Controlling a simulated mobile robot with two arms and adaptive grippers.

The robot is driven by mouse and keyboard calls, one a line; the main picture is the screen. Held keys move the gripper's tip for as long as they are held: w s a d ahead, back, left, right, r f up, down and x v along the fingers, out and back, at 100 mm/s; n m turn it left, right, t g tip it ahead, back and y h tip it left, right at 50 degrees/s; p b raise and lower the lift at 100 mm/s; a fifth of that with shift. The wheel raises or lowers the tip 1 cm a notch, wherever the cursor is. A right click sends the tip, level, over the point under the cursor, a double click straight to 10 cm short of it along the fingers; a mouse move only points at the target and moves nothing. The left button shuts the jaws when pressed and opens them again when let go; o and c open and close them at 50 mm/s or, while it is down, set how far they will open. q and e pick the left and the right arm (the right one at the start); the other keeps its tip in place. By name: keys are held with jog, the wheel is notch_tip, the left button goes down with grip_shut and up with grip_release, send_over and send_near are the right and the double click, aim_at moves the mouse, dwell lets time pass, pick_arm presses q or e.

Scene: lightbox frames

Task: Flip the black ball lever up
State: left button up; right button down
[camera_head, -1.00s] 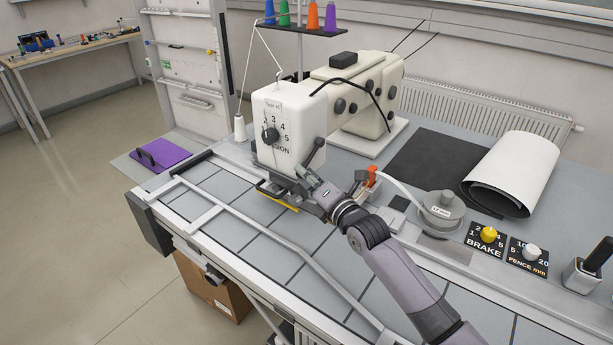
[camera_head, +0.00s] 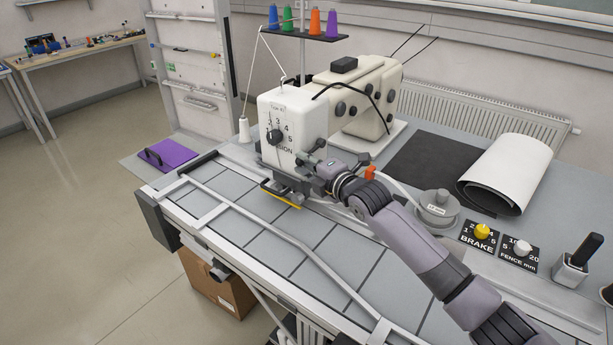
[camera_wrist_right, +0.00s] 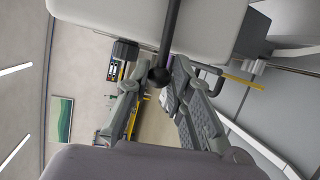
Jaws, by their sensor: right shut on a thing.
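The black ball lever (camera_wrist_right: 170,35) is a dark rod with a round black ball at its end. In the right wrist view it comes down from the cream sewing machine head (camera_wrist_right: 215,25), its ball between my fingers. My right gripper (camera_wrist_right: 158,84) is shut on the ball end. In the head view my right gripper (camera_head: 312,161) is at the right side of the sewing machine head (camera_head: 290,115), above the presser foot area, and largely hides the lever. My left gripper is not in view.
A yellow-edged guard (camera_head: 281,195) sits low beneath the machine head. An orange part (camera_head: 369,173) stands close to my right forearm. Brake (camera_head: 482,231) and fence (camera_head: 522,248) knobs are at the right. The front tabletop is mostly clear.

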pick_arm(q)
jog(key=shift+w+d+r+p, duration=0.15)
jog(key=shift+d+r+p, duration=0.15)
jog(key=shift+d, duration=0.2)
pick_arm(e)
jog(key=r+m+g, duration=0.1)
jog(key=r, duration=0.1)
jog(key=w+r+m+g, duration=0.1)
jog(key=m, duration=0.1)
jog(key=d+r+m, duration=0.1)
jog(key=r+m, duration=0.1)
jog(key=shift+w+r+g+y, duration=0.15)
jog(key=shift+r+g+y, duration=0.15)
jog(key=shift+r+g, duration=0.1)
jog(key=c, duration=1.7)
grip_release()
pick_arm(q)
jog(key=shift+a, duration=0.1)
pick_arm(e)
jog(key=shift+d, duration=0.1)
